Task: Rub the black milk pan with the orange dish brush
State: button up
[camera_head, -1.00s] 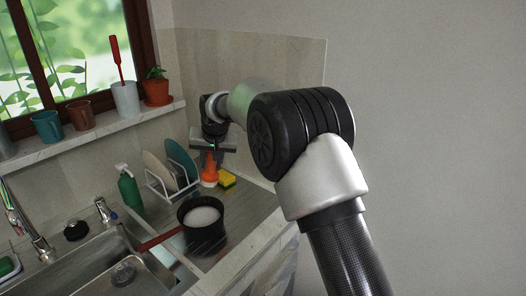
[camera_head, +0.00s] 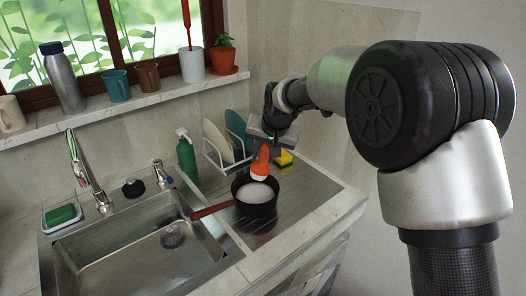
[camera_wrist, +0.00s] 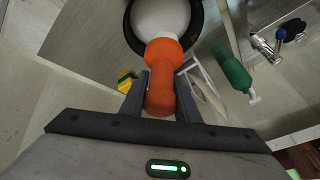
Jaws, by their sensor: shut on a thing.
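The black milk pan (camera_head: 257,214) stands on the steel drainboard right of the sink, its red handle (camera_head: 212,210) reaching left over the sink edge. Its inside looks whitish. My gripper (camera_head: 265,147) is shut on the orange dish brush (camera_head: 261,161) and holds it upright, head down, at the pan's back rim. In the wrist view the brush (camera_wrist: 163,75) sits between my fingers (camera_wrist: 160,95), and its pale head overlaps the rim of the pan (camera_wrist: 197,28). I cannot tell whether the bristles touch the pan.
A white dish rack (camera_head: 222,160) with plates stands behind the pan. A yellow-green sponge (camera_head: 284,158) lies right of the brush. A green bottle (camera_head: 186,157) stands left of the rack. The sink (camera_head: 140,245) and its faucet (camera_head: 85,170) are at left.

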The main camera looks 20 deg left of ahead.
jog(key=shift+s+a+f+b, duration=0.1)
jog(key=shift+a+f+b, duration=0.1)
jog(key=shift+f+b, duration=1.65)
jog(key=shift+s+a+f+b, duration=0.15)
jog(key=shift+f+b, duration=0.8)
jog(key=shift+f, duration=1.8)
jog(key=shift+f+b, duration=0.45)
jog(key=shift+f, duration=0.25)
